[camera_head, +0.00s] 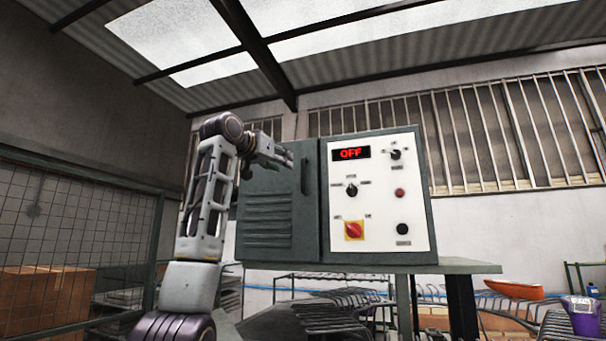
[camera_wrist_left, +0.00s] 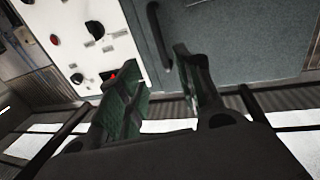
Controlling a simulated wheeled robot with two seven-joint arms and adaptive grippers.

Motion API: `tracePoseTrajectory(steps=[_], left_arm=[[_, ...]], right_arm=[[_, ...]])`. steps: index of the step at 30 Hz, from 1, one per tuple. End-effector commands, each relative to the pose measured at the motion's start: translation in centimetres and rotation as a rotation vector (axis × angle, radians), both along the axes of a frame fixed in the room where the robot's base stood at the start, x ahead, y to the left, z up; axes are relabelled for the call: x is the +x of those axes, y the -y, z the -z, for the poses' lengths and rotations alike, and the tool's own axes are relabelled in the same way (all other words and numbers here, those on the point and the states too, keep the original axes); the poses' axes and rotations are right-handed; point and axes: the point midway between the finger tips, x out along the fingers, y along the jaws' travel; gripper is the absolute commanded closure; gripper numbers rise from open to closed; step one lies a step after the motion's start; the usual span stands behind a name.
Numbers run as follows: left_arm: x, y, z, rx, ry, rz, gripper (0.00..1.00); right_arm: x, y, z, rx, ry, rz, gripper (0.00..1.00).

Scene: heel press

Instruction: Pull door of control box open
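The control box has a dark grey-green door (camera_head: 277,215) on its left side, and the door looks closed. A dark vertical handle (camera_head: 304,176) sits near the door's right edge; it also shows in the left wrist view (camera_wrist_left: 157,30). My left gripper (camera_head: 284,157) is raised in front of the door's upper part, just left of the handle in the head view. In the left wrist view its two fingers (camera_wrist_left: 158,63) are apart, and one end of the handle appears between their tips. I cannot tell whether they touch it. My right gripper is not in view.
The white control panel (camera_head: 376,245) beside the door carries a red OFF display (camera_head: 351,153), knobs and a red switch (camera_head: 353,230). The box stands on a green table (camera_head: 455,266). A mesh fence (camera_head: 75,215) and cardboard boxes (camera_head: 45,295) are at left. A purple container (camera_head: 583,316) is at lower right.

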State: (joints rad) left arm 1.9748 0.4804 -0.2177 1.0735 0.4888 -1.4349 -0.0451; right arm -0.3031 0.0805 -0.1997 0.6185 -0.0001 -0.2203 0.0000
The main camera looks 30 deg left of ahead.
Motion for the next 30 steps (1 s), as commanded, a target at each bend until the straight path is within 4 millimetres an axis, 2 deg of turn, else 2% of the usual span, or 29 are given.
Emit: tracePoseTrajectory(steps=[8, 30], left_arm=[[1.5, 0.0, 0.0, 0.0, -0.003, 0.0, 0.65], [9.3, -0.4, -0.1, -0.001, -0.004, 0.0, 0.65]], right_arm=[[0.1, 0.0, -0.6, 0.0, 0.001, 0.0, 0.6], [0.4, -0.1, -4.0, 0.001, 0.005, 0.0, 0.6]])
